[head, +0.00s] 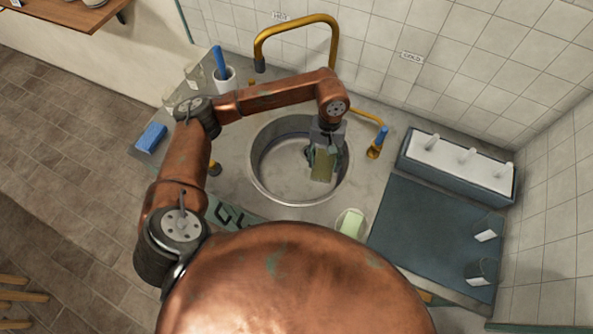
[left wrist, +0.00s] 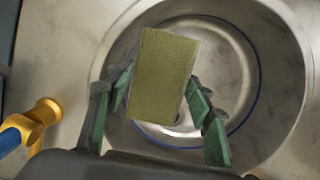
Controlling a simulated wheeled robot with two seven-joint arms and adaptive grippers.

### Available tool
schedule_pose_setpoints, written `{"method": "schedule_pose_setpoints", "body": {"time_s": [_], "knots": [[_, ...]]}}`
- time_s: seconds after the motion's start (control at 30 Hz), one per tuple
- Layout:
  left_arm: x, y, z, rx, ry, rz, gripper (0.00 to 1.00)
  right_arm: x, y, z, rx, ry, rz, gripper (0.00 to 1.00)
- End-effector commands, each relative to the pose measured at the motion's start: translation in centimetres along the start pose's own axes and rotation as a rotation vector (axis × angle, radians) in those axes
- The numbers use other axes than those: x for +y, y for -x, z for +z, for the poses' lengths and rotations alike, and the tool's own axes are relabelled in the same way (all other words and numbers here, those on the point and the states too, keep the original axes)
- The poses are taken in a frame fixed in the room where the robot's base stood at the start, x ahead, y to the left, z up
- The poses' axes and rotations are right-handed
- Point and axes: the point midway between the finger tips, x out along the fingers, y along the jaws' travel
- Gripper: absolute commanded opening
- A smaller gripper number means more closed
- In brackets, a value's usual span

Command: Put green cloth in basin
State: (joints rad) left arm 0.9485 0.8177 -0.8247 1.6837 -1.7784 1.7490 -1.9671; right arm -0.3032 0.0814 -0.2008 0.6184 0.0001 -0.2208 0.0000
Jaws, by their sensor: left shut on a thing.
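The green cloth (head: 323,164) is a small flat olive-green rectangle. My left gripper (head: 322,150) is shut on it and holds it over the round steel basin (head: 262,180). In the left wrist view the cloth (left wrist: 163,75) sits between the green fingers of the left gripper (left wrist: 160,100), with the basin (left wrist: 262,70) behind and below it. The cloth looks apart from the basin floor, but the exact height is hard to tell. My right gripper does not show.
A gold faucet (head: 297,20) arches behind the basin. A blue-handled tap (head: 379,141) stands at its right, beside a rack (head: 455,170) and a dark mat (head: 412,225) with cups. A soap dish (head: 350,223) sits at the front. A blue sponge (head: 151,138) lies left.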

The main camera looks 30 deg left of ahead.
Motion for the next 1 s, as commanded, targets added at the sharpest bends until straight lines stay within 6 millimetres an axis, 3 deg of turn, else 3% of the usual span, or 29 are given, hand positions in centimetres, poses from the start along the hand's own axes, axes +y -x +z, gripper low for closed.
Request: {"method": "schedule_pose_setpoints", "body": {"time_s": [0.03,0.1,0.3,0.43,0.7,1.0], "knots": [[-1.9,-1.2,-1.3,-0.003,0.051,0.002,0.26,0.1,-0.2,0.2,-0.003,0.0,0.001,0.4],[-4.0,-2.3,-2.8,0.001,0.1,0.006,0.26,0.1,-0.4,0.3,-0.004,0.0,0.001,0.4],[-8.1,-4.1,-5.0,0.01,0.186,0.003,0.26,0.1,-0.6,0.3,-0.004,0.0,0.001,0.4],[-8.9,-5.3,-5.5,0.01,0.204,0.002,0.26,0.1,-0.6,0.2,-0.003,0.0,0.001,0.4],[-9.1,-9.8,-6.2,0.011,0.203,0.003,0.26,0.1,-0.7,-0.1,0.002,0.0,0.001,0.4],[-9.1,-12.6,-6.7,0.01,0.203,0.003,0.26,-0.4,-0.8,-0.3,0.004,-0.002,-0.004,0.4]]}}
